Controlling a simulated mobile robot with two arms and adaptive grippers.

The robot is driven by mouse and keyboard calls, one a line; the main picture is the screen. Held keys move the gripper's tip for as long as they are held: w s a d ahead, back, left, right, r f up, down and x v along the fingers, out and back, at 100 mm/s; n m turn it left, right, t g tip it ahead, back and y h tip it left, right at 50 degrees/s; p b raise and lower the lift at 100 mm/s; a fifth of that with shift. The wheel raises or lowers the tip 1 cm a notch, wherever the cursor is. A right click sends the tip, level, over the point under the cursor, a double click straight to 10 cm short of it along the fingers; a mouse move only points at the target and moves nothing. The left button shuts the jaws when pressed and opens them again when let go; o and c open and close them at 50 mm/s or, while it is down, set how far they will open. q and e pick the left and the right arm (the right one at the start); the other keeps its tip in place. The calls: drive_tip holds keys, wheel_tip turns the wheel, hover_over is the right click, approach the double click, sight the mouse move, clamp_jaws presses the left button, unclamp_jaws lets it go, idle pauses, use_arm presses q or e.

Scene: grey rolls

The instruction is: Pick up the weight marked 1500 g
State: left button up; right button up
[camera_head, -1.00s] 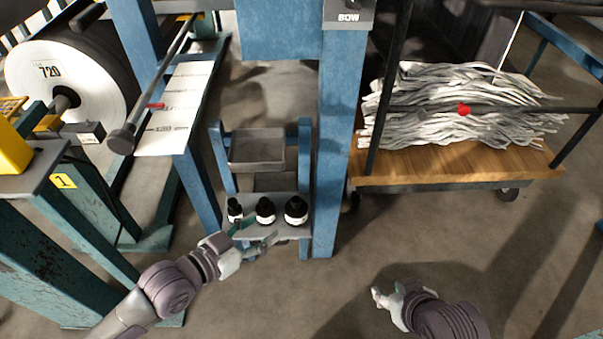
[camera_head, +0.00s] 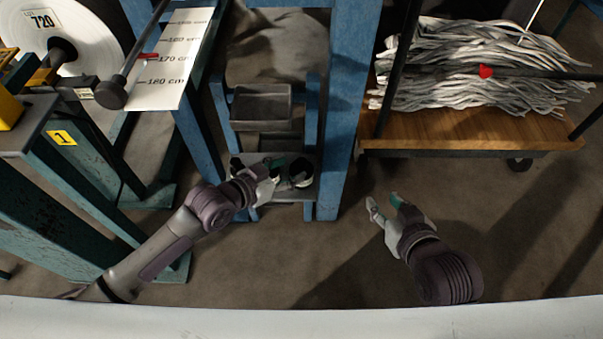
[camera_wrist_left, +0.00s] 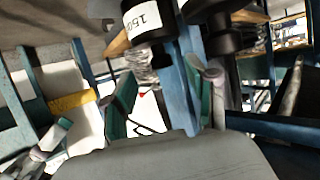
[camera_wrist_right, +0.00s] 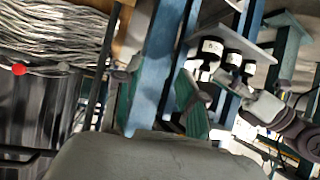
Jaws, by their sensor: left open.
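Black cylindrical weights stand on a small grey shelf (camera_head: 296,194) in a blue frame. In the head view the right weight (camera_head: 300,178) shows clearly; the left one (camera_head: 236,168) is partly hidden and my left gripper covers the middle. In the left wrist view, a black weight (camera_wrist_left: 134,6) has a white label reading "150", the rest cut off; another dark weight (camera_wrist_left: 222,38) stands to its right. My left gripper (camera_head: 275,172) is open at the weights, its fingers apart. The right wrist view shows three weights (camera_wrist_right: 233,62). My right gripper (camera_head: 384,205) is open and empty, right of the frame.
A grey tray (camera_head: 262,108) sits above the weights. Blue posts (camera_head: 345,110) flank the shelf. A cart (camera_head: 450,130) with grey strands stands at the back right. A large white roll (camera_head: 85,45) is at the left.

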sight(302, 160)
use_arm(q)
drive_tip(key=shift+w+d+f, duration=0.1)
drive_tip(key=shift+w+d, duration=0.05)
drive_tip(key=shift+w, duration=0.05)
drive_tip(key=b+x, duration=0.2)
drive_tip(key=x, duration=0.2)
drive_tip(key=shift+w, duration=0.1)
drive_tip(key=shift+w+d, duration=0.15)
drive_tip(key=shift+d, duration=0.05)
clamp_jaws()
use_arm(e)
drive_tip(key=w+a+r+t+y, duration=0.1)
drive_tip(key=w+a+r+t, duration=0.1)
drive_tip(key=r+t, duration=0.3)
wheel_tip(302, 160, up, 3)
drive_tip(key=shift+w+r+t+y, duration=0.15)
drive_tip(key=shift+w+t+y, duration=0.25)
drive_tip(key=shift+w, duration=0.5)
use_arm(q)
drive_tip(key=shift+w+r, duration=0.15)
drive_tip(key=shift+r, duration=0.15)
use_arm(e)
drive_tip(key=shift+a, duration=0.1)
